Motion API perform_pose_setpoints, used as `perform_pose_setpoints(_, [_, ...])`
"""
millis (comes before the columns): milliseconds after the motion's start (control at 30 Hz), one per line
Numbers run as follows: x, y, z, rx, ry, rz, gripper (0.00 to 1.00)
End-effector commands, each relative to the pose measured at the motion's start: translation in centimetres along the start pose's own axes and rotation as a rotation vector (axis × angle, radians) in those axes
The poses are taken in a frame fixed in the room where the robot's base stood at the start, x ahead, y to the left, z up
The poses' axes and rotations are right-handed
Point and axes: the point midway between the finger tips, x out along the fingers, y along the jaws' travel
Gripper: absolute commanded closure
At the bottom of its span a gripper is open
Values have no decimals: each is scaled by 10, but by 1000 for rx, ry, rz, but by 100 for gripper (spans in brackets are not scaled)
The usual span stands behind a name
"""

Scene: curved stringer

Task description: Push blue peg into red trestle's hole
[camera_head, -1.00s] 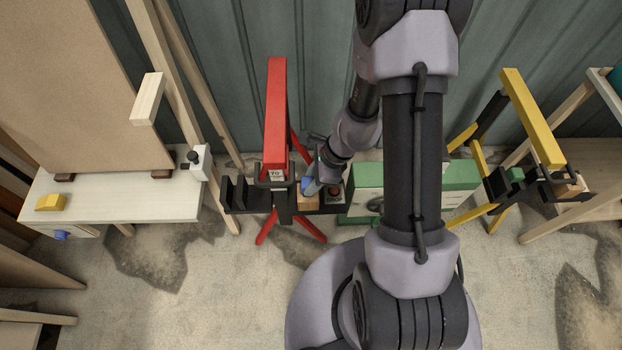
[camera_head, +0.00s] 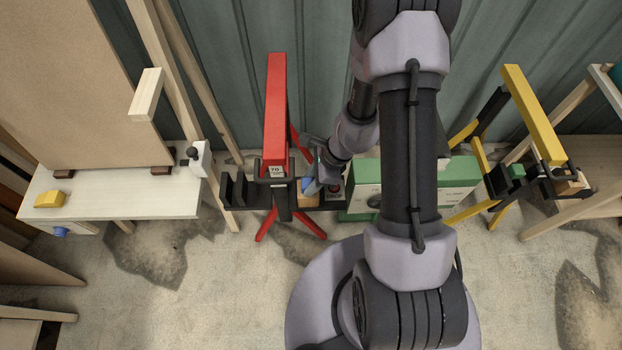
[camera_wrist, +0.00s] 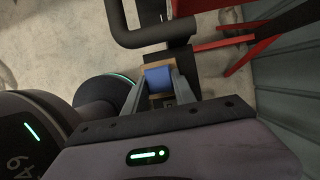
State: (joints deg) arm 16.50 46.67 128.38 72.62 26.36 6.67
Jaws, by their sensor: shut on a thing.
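The red trestle (camera_head: 276,110) stands left of centre in the head view, with its long red beam on top and splayed red legs. A dark bracket with a shelf crosses it. My gripper (camera_head: 312,184) is just right of the trestle's post, low over the shelf. It is shut on the blue peg (camera_head: 311,188). In the wrist view the blue peg (camera_wrist: 158,78) sits between my two fingers (camera_wrist: 158,92), against a wooden block (camera_wrist: 149,68). I cannot tell whether it is in the block or in front of it. The trestle's hole cannot be made out.
A dark bar (camera_wrist: 150,32) of the bracket lies close ahead of my fingers. A yellow trestle (camera_head: 535,115) stands far right, a white bench (camera_head: 120,197) at left.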

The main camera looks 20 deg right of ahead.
Motion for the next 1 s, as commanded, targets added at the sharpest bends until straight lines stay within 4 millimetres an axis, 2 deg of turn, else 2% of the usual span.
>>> perform_pose_setpoints(167, [4, 0, -2, 0, 0, 0, 100])
perform_pose_setpoints(200, [4, 0, -2, 0, 0, 0, 64])
perform_pose_setpoints(300, [4, 0, -2, 0, 0, 0, 45])
perform_pose_setpoints(667, [-1, 0, -1, 1, 0, 0, 43])
perform_pose_setpoints(767, [-16, 0, 0, 0, 0, -1, 43])
perform_pose_setpoints(867, [-45, 0, 1, 0, 1, -3, 43])
perform_pose_setpoints(1000, [-93, -1, 2, 2, 0, -3, 43])
